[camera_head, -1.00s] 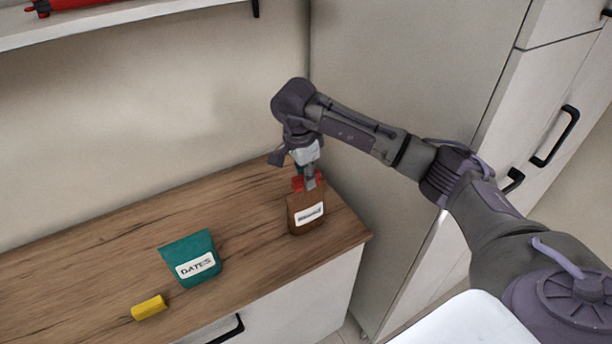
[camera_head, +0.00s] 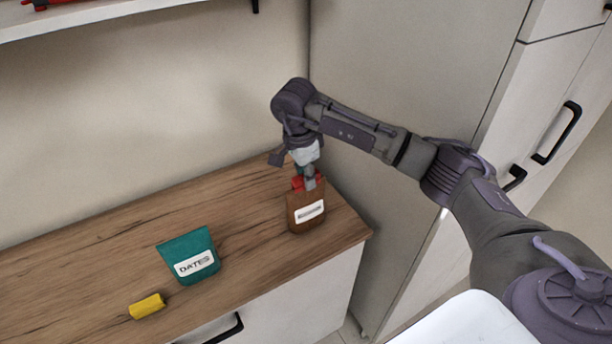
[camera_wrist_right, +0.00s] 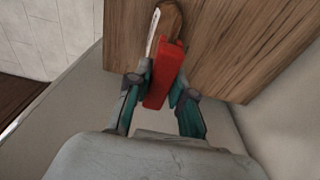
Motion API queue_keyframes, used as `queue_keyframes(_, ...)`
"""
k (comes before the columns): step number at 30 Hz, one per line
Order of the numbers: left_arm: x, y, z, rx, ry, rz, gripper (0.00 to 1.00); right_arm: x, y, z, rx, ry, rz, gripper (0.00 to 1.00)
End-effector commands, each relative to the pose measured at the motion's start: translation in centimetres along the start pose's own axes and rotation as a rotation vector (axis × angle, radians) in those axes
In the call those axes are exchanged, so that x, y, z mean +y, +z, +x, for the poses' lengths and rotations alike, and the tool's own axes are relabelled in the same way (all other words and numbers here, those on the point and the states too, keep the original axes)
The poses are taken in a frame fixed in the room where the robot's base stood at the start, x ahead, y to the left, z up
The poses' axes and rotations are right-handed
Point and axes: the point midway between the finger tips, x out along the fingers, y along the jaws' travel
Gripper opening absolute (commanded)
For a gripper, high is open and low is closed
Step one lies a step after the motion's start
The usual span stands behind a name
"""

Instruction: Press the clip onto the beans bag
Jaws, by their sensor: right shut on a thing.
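A brown bag (camera_head: 306,215) with a white label stands upright at the right end of the wooden counter. Its label is too small to read in the head view. My right gripper (camera_head: 308,180) points down over the top of this bag. It is shut on a red clip (camera_head: 299,183). In the right wrist view the red clip (camera_wrist_right: 165,75) lies between the two fingers of the gripper (camera_wrist_right: 160,88), and the brown bag (camera_wrist_right: 172,20) shows just beyond it. The clip is at the bag's top edge; I cannot tell whether it grips the bag. My left gripper is not in view.
A teal bag (camera_head: 190,256) labelled DATES stands on the counter (camera_head: 100,262), left of the brown bag. A yellow clip (camera_head: 147,306) lies near the counter's front edge. A tall cabinet (camera_head: 415,85) stands close on the right. A shelf (camera_head: 110,18) hangs above.

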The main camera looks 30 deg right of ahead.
Motion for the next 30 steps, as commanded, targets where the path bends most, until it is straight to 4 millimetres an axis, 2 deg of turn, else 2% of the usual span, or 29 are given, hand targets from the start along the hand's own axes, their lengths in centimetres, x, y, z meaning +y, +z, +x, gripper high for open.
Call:
queue_keyframes(25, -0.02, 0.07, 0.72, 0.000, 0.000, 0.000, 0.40, 0.02, 0.11, 0.65, -0.001, 0.000, 0.000, 0.04)
queue_keyframes(26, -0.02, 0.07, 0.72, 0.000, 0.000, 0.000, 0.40, 0.01, 0.11, 0.64, -0.001, 0.000, 0.000, 0.24)
queue_keyframes(30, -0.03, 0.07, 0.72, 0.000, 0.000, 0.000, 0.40, 0.01, 0.11, 0.64, 0.000, 0.000, 0.000, 0.47)
